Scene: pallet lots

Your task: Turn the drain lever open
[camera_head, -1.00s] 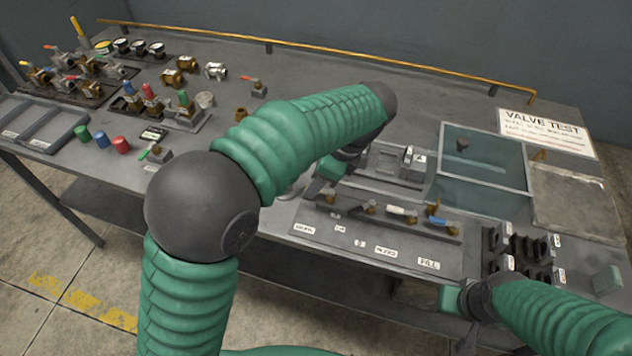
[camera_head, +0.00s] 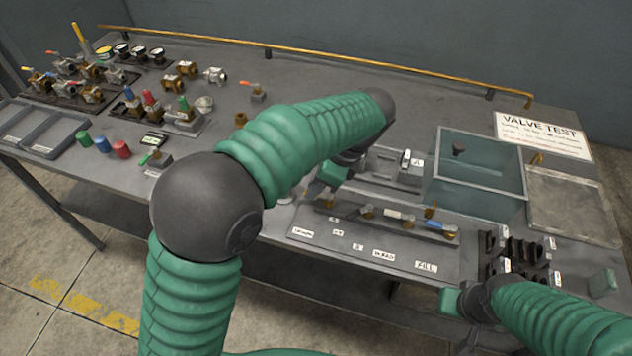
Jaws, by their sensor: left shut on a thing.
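A bench panel (camera_head: 375,256) carries a row of small brass valves with label cards in front. A white lever (camera_head: 398,214) and a blue lever (camera_head: 436,225) show at its middle and right. The drain lever appears to be at the left end, largely hidden by my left arm and hand. My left gripper (camera_head: 327,182) is over that end, its fingertips mostly hidden, shut on what appears to be the drain lever. My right gripper (camera_head: 450,301) is low at the bench's front edge, apart from the valves; its jaws are unclear.
A clear-walled tank (camera_head: 480,180) stands behind the panel, beside a shallow metal tray (camera_head: 574,205). A VALVE TEST sign (camera_head: 541,135) lies behind them. Black fittings (camera_head: 515,255) stand at the right. Several loose valves and coloured caps occupy the left side.

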